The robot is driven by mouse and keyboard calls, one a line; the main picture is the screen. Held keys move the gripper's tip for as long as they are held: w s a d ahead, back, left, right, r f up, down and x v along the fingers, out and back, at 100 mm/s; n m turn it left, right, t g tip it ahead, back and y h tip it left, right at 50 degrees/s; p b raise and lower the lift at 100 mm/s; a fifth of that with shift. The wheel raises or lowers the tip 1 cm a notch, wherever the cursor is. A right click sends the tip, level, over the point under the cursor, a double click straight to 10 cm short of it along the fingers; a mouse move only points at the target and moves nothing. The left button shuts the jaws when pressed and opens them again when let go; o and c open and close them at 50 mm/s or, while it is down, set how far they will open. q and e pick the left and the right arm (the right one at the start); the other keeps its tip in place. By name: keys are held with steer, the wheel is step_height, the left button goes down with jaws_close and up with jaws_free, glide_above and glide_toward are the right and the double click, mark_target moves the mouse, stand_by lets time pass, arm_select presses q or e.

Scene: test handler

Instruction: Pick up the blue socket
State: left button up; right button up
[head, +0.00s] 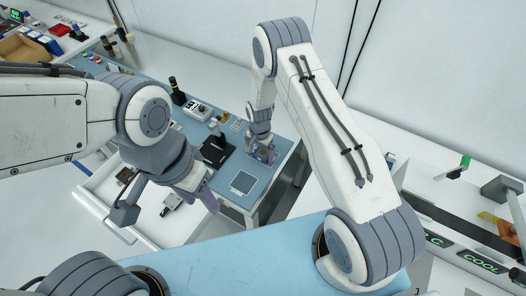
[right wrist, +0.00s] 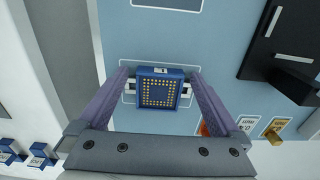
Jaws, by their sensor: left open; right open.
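The blue socket (right wrist: 172,73) is a square block with a grid of gold contacts and a small white label marked 1. It lies on the light-blue bench top (right wrist: 225,60) in the right wrist view. My right gripper (right wrist: 158,76) is open, with its purple fingers on either side of the socket; narrow gaps seem to show between them. In the head view my right gripper (head: 262,154) is low over the near right end of the bench and mostly hides the socket. My left gripper (head: 205,200) hangs above the open white drawer (head: 92,205), apart from the socket.
A black fixture (head: 216,150) with a raised handle stands left of my right gripper in the head view. A white-outlined square (head: 243,182) on the bench is bare. Two more blue blocks (right wrist: 40,156) lie at lower left in the right wrist view.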

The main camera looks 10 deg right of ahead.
steer(key=c, duration=1.4)
